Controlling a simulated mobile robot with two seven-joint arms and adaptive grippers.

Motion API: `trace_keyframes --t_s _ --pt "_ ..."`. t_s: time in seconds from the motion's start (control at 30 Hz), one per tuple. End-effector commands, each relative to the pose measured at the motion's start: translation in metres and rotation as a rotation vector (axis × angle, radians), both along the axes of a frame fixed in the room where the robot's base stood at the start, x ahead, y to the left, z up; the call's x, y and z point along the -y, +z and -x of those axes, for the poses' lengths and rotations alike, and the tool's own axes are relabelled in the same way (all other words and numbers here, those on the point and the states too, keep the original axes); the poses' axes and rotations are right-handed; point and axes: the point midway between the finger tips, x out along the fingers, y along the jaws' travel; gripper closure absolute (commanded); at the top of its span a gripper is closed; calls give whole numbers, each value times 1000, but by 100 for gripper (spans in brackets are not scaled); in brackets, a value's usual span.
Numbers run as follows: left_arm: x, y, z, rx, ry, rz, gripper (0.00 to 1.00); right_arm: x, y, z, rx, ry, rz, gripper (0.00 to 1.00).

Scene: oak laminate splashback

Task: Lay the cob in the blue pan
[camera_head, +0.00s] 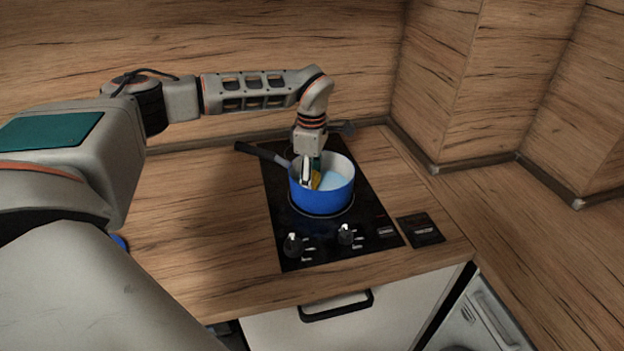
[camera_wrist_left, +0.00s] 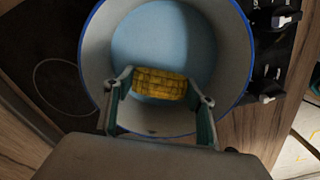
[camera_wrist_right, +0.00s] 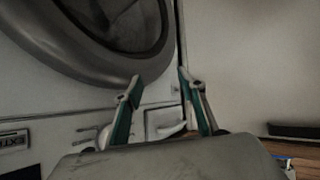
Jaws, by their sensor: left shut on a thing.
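The yellow corn cob (camera_wrist_left: 160,84) is between the fingers of my left gripper (camera_wrist_left: 160,92), which is shut on it. In the head view the left gripper (camera_head: 311,178) reaches down into the blue pan (camera_head: 322,197), and part of the cob (camera_head: 316,180) shows at its fingertips. The cob is inside the rim of the pan, which has a pale inside and a dark handle pointing left. I cannot tell whether the cob touches the pan's bottom. My right gripper (camera_wrist_right: 160,90) is open and empty in the right wrist view. It is not in the head view.
The pan stands on a black hob (camera_head: 345,245) with knobs at its front, set in a wooden worktop (camera_head: 200,235). A dark square panel (camera_head: 420,230) lies right of the hob. A front-loading machine with a round door (camera_wrist_right: 120,40) is close to my right gripper.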

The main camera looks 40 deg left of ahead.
Motion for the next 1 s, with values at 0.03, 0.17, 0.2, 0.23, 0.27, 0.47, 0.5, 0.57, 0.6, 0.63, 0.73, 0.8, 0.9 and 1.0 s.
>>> trace_keyframes --t_s 0.03,0.17,0.2,0.23,0.27,0.47,0.5,0.57,0.6,0.63,0.73,0.8,0.9,1.0 --pt "0 1 -1 2 0 0 67 0 0 0 -1 0 0 60" --pt "0 1 -1 2 0 0 67 0 0 0 0 0 0 60" --pt "0 1 -1 2 -1 0 67 0 0 0 0 -1 1 60" --pt "0 0 -1 1 -1 1 67 0 0 0 0 -1 1 60" --pt "0 0 0 1 -1 1 67 0 1 0 0 -1 1 60" --pt "0 -3 0 1 -1 0 38 1 2 -1 3 -1 1 60" --pt "0 -3 0 1 -1 0 38 1 2 -1 4 -1 1 60" --pt "0 -2 0 1 -1 0 38 1 3 -2 5 -1 1 60" --pt "0 -2 0 1 -1 0 38 1 3 -2 5 -1 1 60" --pt "0 -2 0 1 -1 0 38 1 3 -2 6 -1 1 60" --pt "0 -1 -1 2 -1 0 38 1 3 -2 6 -2 0 60" --pt "0 4 -1 3 0 0 38 0 3 -2 6 -2 0 60" --pt "0 17 -2 5 -1 0 38 0 3 -2 7 -2 -1 60" --pt "0 36 -2 6 -2 0 38 0 3 -3 9 -1 -2 60"
